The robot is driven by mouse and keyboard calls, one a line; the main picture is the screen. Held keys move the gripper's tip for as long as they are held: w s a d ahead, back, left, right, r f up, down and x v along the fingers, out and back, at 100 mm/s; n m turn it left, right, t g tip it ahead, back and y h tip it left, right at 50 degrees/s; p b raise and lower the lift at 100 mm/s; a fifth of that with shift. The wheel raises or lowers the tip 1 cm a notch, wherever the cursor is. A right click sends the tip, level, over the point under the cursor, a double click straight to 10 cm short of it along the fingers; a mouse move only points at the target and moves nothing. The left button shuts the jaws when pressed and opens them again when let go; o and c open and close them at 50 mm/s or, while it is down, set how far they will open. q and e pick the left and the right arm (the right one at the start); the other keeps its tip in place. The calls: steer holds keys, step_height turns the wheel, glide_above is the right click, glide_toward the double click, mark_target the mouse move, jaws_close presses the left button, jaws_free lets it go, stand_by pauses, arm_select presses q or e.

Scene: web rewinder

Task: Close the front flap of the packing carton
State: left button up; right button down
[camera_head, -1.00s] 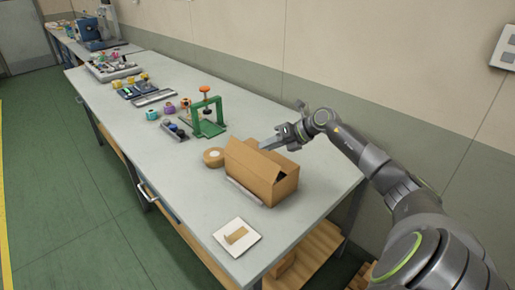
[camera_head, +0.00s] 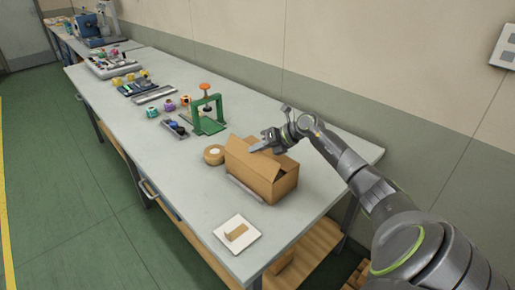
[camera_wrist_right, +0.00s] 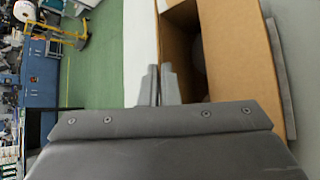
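The brown packing carton (camera_head: 278,188) stands near the front right end of the grey bench. Its long front flap (camera_head: 246,160) stands up at a slant along the side facing me. My right gripper (camera_head: 256,148) is over the carton's far left part, behind the flap's upper edge. Whether the fingers touch the flap, I cannot tell. My left gripper is out of view.
A tape roll (camera_head: 214,154) sits close to the carton's left. A white plate with a brown piece (camera_head: 236,234) lies near the front edge. A green press frame (camera_head: 208,116) stands farther back. The bench right of the carton is clear.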

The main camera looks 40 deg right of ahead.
steer(key=d+f+m+y+b, duration=0.1)
steer(key=y+b, duration=0.1)
steer(key=b, duration=0.2)
steer(key=shift+d+f+b, duration=0.1)
steer(key=shift+b, duration=0.2)
stand_by(0.3)
steer(key=c, duration=1.6)
jaws_free()
steer(key=shift+c, duration=0.2)
steer(key=b+v, duration=0.3)
steer(key=v, duration=1.4)
steer(key=shift+s+d+f, duration=0.2)
steer(key=shift+s, duration=0.1)
